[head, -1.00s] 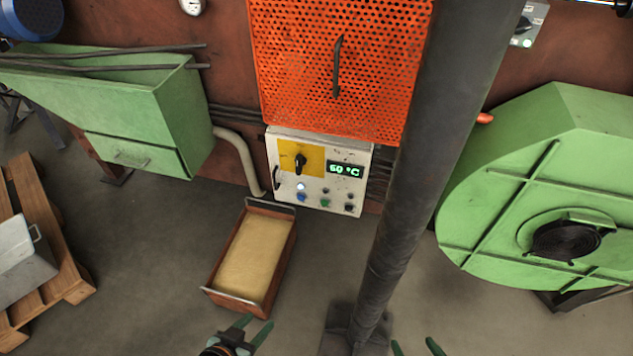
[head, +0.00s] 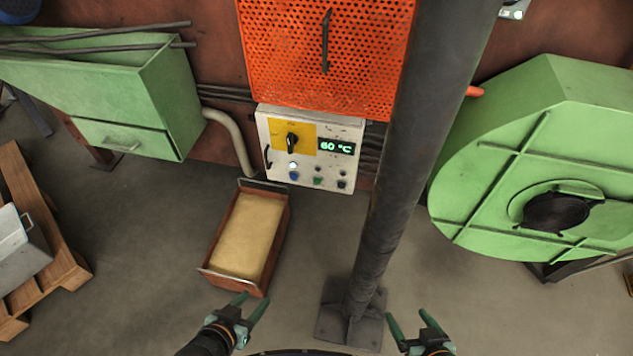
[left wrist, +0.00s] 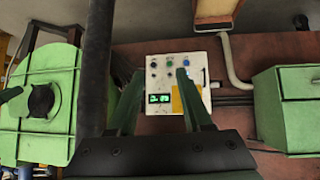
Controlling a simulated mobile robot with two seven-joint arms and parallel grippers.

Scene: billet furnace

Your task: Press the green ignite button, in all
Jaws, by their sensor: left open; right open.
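The green ignite button (head: 317,181) is on the bottom row of the white control panel (head: 309,150), between a blue button (head: 294,176) and a black one (head: 342,184). My left gripper (head: 249,304) is open and empty, low in the head view and well short of the panel. In the left wrist view the panel (left wrist: 205,71) appears upside down beyond the open fingers (left wrist: 158,88). My right gripper (head: 408,322) is open and empty, right of the pillar's foot.
A dark pillar (head: 408,130) stands just right of the panel, between it and my right gripper. A sand-filled box (head: 277,250) lies on the floor below the panel. A green blower housing (head: 480,205) is at right, a green trough (head: 170,105) at left.

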